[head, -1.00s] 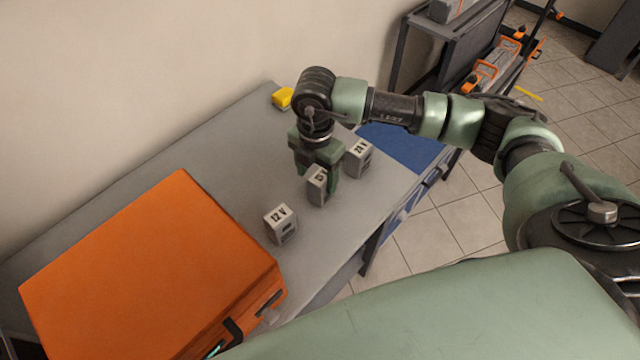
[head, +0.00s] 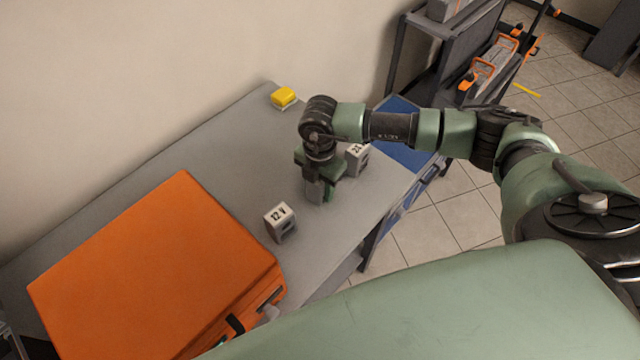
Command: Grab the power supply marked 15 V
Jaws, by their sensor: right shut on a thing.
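My right gripper (head: 320,192) points down at the grey table and is shut on a small grey power supply (head: 313,191). The wrist and fingers cover most of this supply, and its label is not readable now. In the earlier frame its label starts with "15". A grey supply marked 12 V (head: 280,222) stands to the left and nearer. Another supply (head: 357,158), its label partly covered and starting with 2, stands just right of the gripper. I cannot tell whether the held supply touches the table. My left gripper is not in view.
A large orange case (head: 155,275) covers the near left of the grey table (head: 235,165). A yellow object (head: 284,97) lies at the far edge by the wall. A blue surface (head: 405,150) and a dark rack (head: 462,55) are on the right.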

